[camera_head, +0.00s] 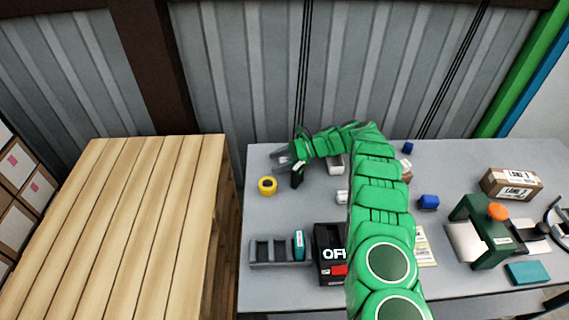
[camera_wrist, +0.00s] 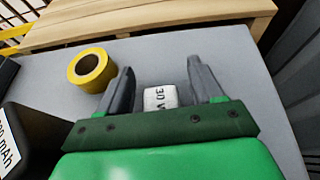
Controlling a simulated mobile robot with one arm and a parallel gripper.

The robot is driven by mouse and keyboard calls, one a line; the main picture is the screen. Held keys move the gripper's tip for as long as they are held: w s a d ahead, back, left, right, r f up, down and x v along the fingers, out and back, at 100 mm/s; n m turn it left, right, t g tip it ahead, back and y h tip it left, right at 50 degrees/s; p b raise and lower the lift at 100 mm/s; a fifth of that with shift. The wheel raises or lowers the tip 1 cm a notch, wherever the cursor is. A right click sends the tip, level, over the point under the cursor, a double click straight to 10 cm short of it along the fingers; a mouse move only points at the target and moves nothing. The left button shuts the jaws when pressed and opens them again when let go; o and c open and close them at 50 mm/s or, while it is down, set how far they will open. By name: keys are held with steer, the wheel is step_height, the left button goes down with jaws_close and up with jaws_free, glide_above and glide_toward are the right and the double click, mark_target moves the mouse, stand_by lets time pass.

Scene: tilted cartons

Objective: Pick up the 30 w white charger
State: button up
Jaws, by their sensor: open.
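The white charger (camera_wrist: 160,97), with "30 W" in dark print, lies on the grey table between the two fingers of my gripper (camera_wrist: 160,66) in the wrist view. The fingers stand apart on either side of it, with a small visible gap at each side. I cannot tell how far below the fingers it is. In the head view my gripper (camera_head: 279,159) is open at the table's back left, pointing left. There I cannot make out the charger; my gripper seems to hide it.
A yellow tape roll (camera_wrist: 91,70) stands close beside the left finger. A black mAh-labelled block (camera_wrist: 25,140) is at lower left. Other white pieces (camera_head: 335,164) lie under my arm. A grey divided holder (camera_head: 280,252) and black box (camera_head: 329,255) are nearer the front.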

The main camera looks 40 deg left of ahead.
steer(key=shift+s+a+f, duration=0.2)
steer(key=shift+s+a, duration=0.1)
steer(key=shift+s, duration=0.05)
steer(key=shift+c, duration=0.3)
steer(key=c, duration=1)
